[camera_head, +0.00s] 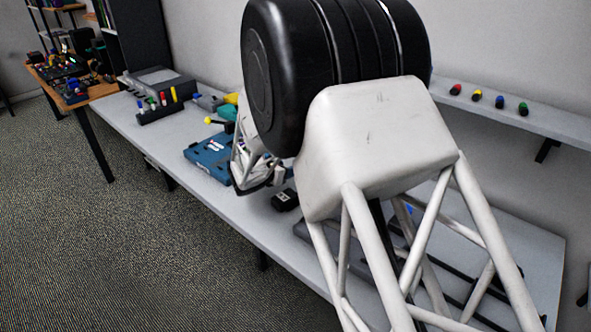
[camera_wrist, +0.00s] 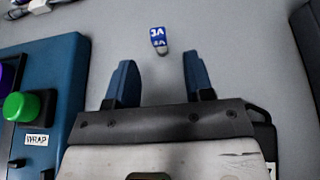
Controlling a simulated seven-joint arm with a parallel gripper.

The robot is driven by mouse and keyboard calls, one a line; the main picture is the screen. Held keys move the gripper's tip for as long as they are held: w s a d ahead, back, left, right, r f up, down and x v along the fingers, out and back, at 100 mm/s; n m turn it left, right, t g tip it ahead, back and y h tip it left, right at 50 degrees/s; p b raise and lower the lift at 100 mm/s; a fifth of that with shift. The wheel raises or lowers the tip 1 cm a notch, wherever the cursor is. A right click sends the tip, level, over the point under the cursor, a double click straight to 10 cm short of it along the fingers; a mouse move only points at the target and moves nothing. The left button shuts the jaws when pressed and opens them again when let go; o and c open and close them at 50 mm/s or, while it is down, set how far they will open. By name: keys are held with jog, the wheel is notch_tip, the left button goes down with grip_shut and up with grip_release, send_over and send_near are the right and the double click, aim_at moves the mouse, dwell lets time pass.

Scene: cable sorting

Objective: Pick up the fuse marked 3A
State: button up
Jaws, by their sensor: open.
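The fuse marked 3A (camera_wrist: 158,39) is a small piece with a blue label and white lettering and a grey end. In the wrist view it lies on the grey bench top, a little beyond my fingertips and roughly between their lines. My gripper (camera_wrist: 158,80) is open, with two blue fingers apart and nothing between them. In the head view my arm covers much of the bench, and I cannot make out the fuse there.
A blue device (camera_wrist: 62,60) with a green knob and a WRAP label stands close left of my gripper. A dark object lies at the right edge. In the head view, a black rack (camera_head: 160,113) with coloured pieces stands farther along the bench (camera_head: 228,228). A wall shelf (camera_head: 550,122) holds several coloured knobs.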

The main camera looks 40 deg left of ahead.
jog(key=shift+w, duration=0.1)
jog(key=shift+x, duration=1.25)
jog(key=shift+x, duration=2.55)
jog(key=shift+c, duration=0.3)
grip_shut()
